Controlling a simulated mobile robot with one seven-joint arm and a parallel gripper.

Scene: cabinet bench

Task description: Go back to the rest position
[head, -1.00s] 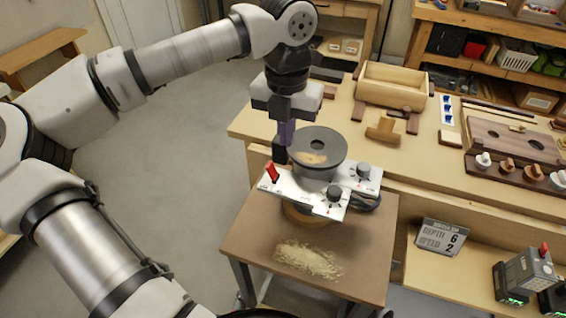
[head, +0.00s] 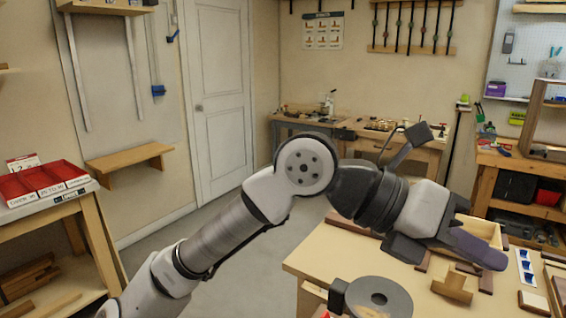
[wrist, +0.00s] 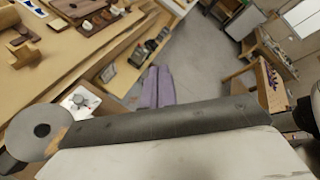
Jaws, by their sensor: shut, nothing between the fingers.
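My gripper (head: 482,250) is raised above the bench in the head view, with its purple fingers pointing right and slightly down. The fingers lie together with nothing between them. They also show in the wrist view (wrist: 155,88), closed side by side over open floor. My arm is bent, with its elbow high in the middle of the head view. The gripper is apart from the grey round disc machine (head: 378,297), which stands at the bottom of the head view and shows at the left of the wrist view (wrist: 40,130).
The wooden workbench (head: 320,258) lies below my arm, with a wooden T-shaped block (head: 453,288) and a wooden box on it. A shelf with red bins (head: 45,182) stands at the left. A white door (head: 218,110) and bare floor are behind my arm.

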